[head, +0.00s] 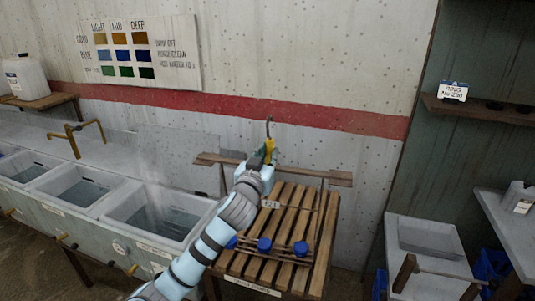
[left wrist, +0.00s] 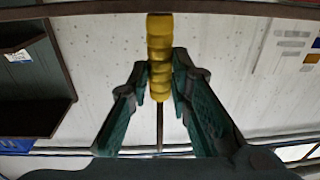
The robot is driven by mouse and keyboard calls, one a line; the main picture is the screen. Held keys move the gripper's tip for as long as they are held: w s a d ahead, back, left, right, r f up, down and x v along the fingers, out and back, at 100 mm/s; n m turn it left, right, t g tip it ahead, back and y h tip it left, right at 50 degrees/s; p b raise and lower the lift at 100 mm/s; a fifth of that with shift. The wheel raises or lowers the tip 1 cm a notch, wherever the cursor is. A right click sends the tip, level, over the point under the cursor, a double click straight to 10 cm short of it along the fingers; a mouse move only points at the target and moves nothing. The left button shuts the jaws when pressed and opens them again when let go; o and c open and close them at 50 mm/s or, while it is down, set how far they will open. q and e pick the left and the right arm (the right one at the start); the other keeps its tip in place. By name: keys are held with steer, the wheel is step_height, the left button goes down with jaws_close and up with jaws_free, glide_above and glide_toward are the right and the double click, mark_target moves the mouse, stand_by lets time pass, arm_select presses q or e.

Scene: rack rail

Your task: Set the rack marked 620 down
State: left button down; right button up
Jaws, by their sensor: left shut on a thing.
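My left gripper (head: 264,160) is shut on a yellow ribbed grip (left wrist: 160,60), which stands upright between its fingers in the left wrist view. In the head view the yellow grip (head: 269,147) has a dark hook above it. A pale tag reading 620 (head: 271,204) shows just right of my left arm, over a wooden slatted table (head: 310,225). Below the tag is a thin rack frame with blue round ends (head: 264,245). My forearm hides part of the rack. I cannot tell whether the rack touches the slats. My right gripper is not in view.
A wooden rail (head: 335,178) on posts runs along the table's back. Metal basins (head: 155,215) with brass taps stand to the left. A colour chart (head: 140,55) hangs on the wall.

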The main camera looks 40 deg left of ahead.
arm_select(q)
steer(key=shift+f, duration=0.25)
stand_by(0.4)
steer(key=c, duration=1.4)
jaws_free()
steer(key=shift+d, duration=0.1)
steer(key=shift+o, duration=0.4)
steer(key=o, duration=1.3)
steer(key=shift+s, duration=0.1)
steer(key=p+v, duration=0.1)
steer(key=v, duration=1.1)
steer(key=shift+r+p, duration=0.15)
steer(key=shift+p, duration=0.25)
